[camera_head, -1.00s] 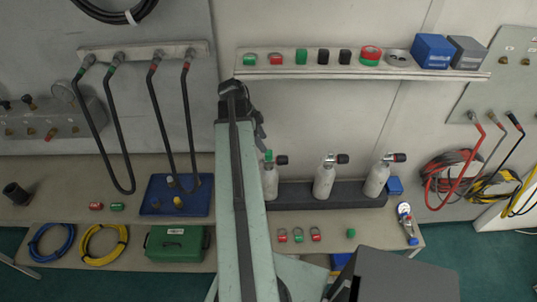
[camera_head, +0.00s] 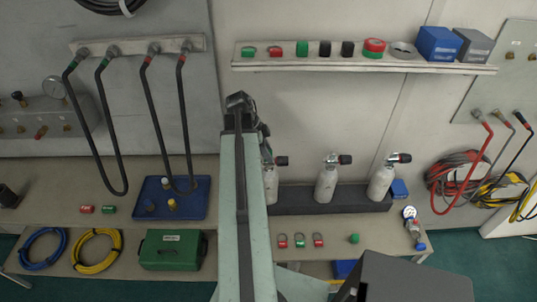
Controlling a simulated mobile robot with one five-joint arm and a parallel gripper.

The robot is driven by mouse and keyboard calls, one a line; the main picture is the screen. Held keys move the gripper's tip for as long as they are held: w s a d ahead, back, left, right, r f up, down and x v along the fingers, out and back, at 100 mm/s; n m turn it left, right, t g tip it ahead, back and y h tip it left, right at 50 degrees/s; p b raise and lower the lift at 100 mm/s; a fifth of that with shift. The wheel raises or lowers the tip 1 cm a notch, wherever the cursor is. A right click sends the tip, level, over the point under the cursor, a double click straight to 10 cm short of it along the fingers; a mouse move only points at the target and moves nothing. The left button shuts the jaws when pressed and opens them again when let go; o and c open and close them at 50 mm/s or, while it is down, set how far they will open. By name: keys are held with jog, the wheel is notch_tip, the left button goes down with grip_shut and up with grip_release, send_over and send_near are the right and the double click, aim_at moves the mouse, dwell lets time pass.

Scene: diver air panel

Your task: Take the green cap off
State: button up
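The leftmost grey cylinder (camera_head: 271,184) stands in a dark rack beside my arm, with a black valve knob (camera_head: 281,161) pointing right. No green cap shows on its top; my arm covers part of it. My gripper (camera_head: 263,130) is at the far end of my arm, just above that cylinder. It is mostly hidden behind the arm, so its fingers and anything in them cannot be made out.
Two more cylinders (camera_head: 327,183) (camera_head: 381,181) stand in the dark rack (camera_head: 310,201) to the right. The wall shelf (camera_head: 360,65) is above. Black hoses (camera_head: 105,150) hang at left over a blue tray (camera_head: 190,208). A green case (camera_head: 172,250) sits below.

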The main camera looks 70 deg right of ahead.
grip_shut()
jog(key=shift+r+p, duration=0.5)
jog(key=shift+p, duration=0.05)
notch_tip(320, 180, up, 4)
jog(key=p, duration=0.3)
jog(key=shift+f, duration=0.2)
jog(key=w+a, duration=0.3)
jog(key=w, duration=0.5)
jog(key=w+a+f, duration=0.1)
jog(key=w+a, duration=0.2)
jog(key=w, duration=0.5)
jog(key=shift+w+a+b, duration=0.3)
jog(key=shift+w, duration=0.1)
